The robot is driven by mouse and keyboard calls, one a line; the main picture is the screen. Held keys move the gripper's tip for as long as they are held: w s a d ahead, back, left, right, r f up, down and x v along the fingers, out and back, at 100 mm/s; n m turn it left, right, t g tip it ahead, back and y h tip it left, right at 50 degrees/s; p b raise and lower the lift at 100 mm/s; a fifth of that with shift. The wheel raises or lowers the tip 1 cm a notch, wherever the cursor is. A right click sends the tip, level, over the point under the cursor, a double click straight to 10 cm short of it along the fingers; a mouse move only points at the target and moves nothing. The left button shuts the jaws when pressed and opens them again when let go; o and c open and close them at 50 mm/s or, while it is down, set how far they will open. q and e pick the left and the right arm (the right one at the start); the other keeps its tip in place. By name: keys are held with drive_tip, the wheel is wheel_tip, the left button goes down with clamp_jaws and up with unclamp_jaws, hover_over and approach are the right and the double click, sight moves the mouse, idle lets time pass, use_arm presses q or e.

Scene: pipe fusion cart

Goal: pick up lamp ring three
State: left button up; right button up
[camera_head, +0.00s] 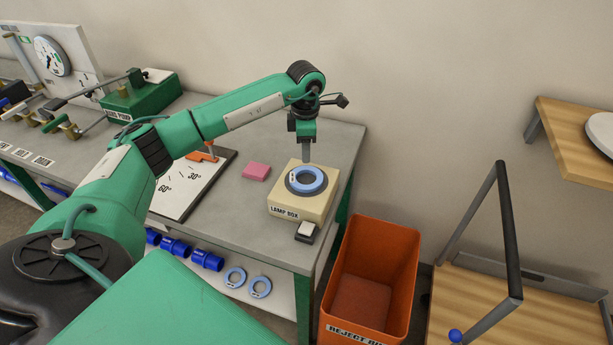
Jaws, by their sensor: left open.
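A blue ring (306,181) lies flat on a dark round seat on top of the cream lamp box (316,205). Two more pale blue rings show at the front of the bench's lower shelf, a left one (235,277) and a right one (260,287). I cannot read a number on any ring, so I cannot tell which is ring three. My left gripper (307,158) points down just above and behind the ring on the lamp box. It is open, though its fingers overlap from this angle, and it holds nothing visible. My right gripper is not in view.
A pink block (256,171) and an angle board (190,190) lie left of the lamp box. A small black-and-white item (306,232) sits at its front. An orange reject bin (371,280) stands right of the bench. Blue couplings (175,246) sit on the lower shelf.

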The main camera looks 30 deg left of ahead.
sight(306, 167)
use_arm(q)
drive_tip(key=f, duration=0.1)
drive_tip(key=f+p, duration=0.2)
drive_tip(key=f, duration=0.1)
drive_tip(key=shift+s+d, duration=0.25)
drive_tip(key=shift+s, duration=0.05)
drive_tip(key=shift+f, duration=0.55)
clamp_jaws()
